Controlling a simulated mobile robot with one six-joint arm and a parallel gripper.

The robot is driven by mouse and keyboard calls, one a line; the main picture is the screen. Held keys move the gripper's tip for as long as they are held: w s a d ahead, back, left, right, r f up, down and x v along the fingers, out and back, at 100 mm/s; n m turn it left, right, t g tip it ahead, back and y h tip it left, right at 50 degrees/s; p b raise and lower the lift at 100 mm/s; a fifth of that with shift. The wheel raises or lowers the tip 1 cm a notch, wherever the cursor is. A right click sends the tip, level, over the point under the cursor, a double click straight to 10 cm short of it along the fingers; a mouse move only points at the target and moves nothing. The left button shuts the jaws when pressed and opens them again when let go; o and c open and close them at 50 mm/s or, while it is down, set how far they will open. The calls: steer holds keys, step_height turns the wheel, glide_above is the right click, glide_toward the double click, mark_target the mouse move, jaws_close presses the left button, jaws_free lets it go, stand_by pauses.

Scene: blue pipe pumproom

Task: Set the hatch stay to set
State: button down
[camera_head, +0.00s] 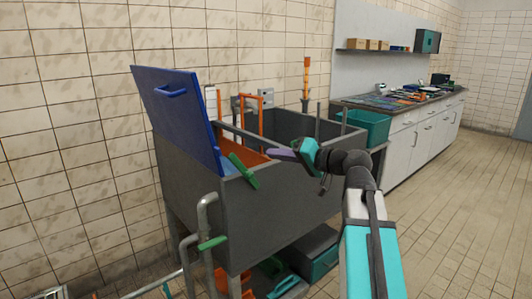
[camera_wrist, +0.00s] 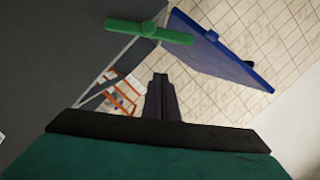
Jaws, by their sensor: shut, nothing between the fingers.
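A blue hatch (camera_head: 180,115) stands raised and tilted back at the left end of a grey box-shaped tank (camera_head: 240,220). It also shows in the wrist view (camera_wrist: 225,55). A green bar handle (camera_head: 244,171) sits on the tank's front face near the rim, beside the hatch, slanting down to the right. It also shows in the wrist view (camera_wrist: 150,31). No part is labelled as the hatch stay; this handle is the likeliest. My gripper (camera_head: 271,153) is shut and empty, just right of the green handle and apart from it. Its fingers also show in the wrist view (camera_wrist: 160,80).
Orange frames (camera_head: 250,108) stand at the tank's back. Grey pipes with a second green handle (camera_head: 212,243) run up the tank's front left. A teal bin (camera_head: 365,125) and a long counter (camera_head: 425,125) stand to the right. The tiled floor at right is clear.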

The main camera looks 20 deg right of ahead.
steer(key=shift+v, duration=1.65)
steer(key=shift+f, duration=0.1)
steer(key=s+a+f+g+h+p, duration=0.1)
steer(key=s+a+f+g+p, duration=0.15)
steer(key=f, duration=1.15)
steer(key=s+a+f+g+h+p, duration=0.15)
steer(key=a+f+g+p, duration=0.25)
steer(key=f, duration=1)
steer(key=s+a+f+g+h+p, duration=0.1)
steer(key=s+a+f+g+p, duration=0.25)
steer(key=f, duration=0.95)
steer(key=s+a+f+n+g+h+p, duration=0.1)
steer(key=s+f+g+p, duration=0.1)
steer(key=s+f, duration=0.5)
steer(key=s+a+f+g+h+p, duration=0.1)
steer(key=s+a+f+g, duration=0.15)
steer(key=s+f, duration=0.4)
steer(key=s+d+f+n+g+h+p, duration=0.1)
steer(key=s+f+g+h+p, duration=0.1)
steer(key=s, duration=0.7)
steer(key=s+d+f+n+g+h+p, duration=0.1)
steer(key=s+f, duration=0.3)
steer(key=s, duration=0.6)
steer(key=shift+d+f+n+g+h+p, duration=0.3)
steer(key=shift+f+g+h+p, duration=0.1)
steer(key=shift+g+p, duration=0.35)
